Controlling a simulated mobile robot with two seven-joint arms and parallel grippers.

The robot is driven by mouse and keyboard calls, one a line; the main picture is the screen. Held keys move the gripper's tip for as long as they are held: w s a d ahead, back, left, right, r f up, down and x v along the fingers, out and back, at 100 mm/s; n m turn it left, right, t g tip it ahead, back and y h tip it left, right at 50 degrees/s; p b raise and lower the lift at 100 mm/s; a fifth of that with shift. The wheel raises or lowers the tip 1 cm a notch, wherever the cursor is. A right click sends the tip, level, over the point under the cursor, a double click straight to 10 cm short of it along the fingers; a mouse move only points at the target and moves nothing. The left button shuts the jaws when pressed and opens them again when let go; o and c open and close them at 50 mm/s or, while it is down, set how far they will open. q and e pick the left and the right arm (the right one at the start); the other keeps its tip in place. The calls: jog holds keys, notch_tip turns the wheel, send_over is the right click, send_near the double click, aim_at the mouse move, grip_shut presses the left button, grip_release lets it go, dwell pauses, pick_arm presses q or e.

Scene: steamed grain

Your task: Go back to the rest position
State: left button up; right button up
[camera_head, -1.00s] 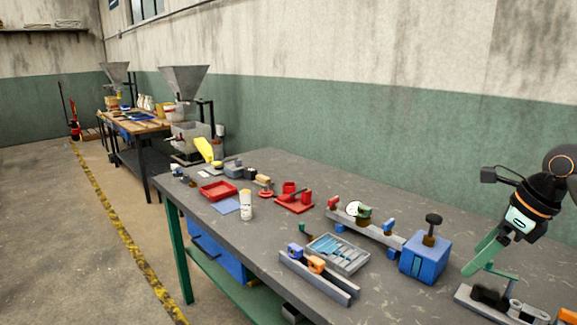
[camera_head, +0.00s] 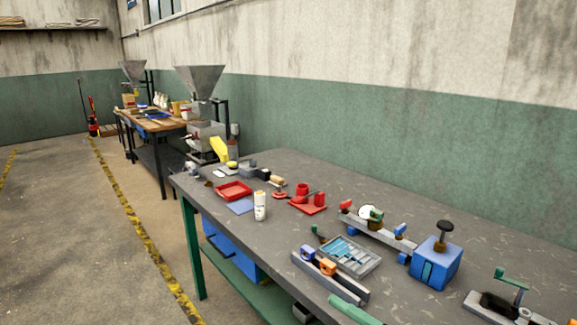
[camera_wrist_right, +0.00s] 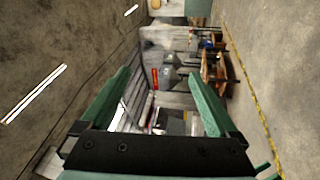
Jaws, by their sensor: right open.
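My right gripper shows in the right wrist view (camera_wrist_right: 158,76) with its two green fingers wide apart and nothing between them. In the head view only a green finger of it (camera_head: 355,312) shows at the bottom edge, near the front of the grey worktable (camera_head: 400,190). The rest of the right arm is out of the head view. My left gripper is in neither view.
The worktable carries a blue block with a black knob (camera_head: 436,263), a grey tray (camera_head: 352,256), a rail with blue and orange clamps (camera_head: 330,280), a red tray (camera_head: 234,190) and a white bottle (camera_head: 260,206). Open floor (camera_head: 75,240) lies to the left.

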jog(key=s+d+f+m+t+h+p, duration=0.1)
jog(key=s+d+f+m+t+h, duration=0.15)
jog(key=f+m+h, duration=0.55)
jog(key=s+d+f+m+t+h, duration=0.1)
jog(key=s+d+f+m+h, duration=0.25)
jog(key=f+m, duration=0.5)
jog(key=s+d+f+m+g+h, duration=0.1)
jog(key=s+f+m+g, duration=0.2)
jog(key=s, duration=0.4)
jog(key=s+d+f+m+g+h, duration=0.1)
jog(key=s+f+m+g+h, duration=0.1)
jog(key=s+f+m, duration=0.4)
jog(key=shift+s+f+g+p, duration=0.3)
jog(key=shift+s+f+g, duration=0.3)
jog(key=shift+s, duration=0.25)
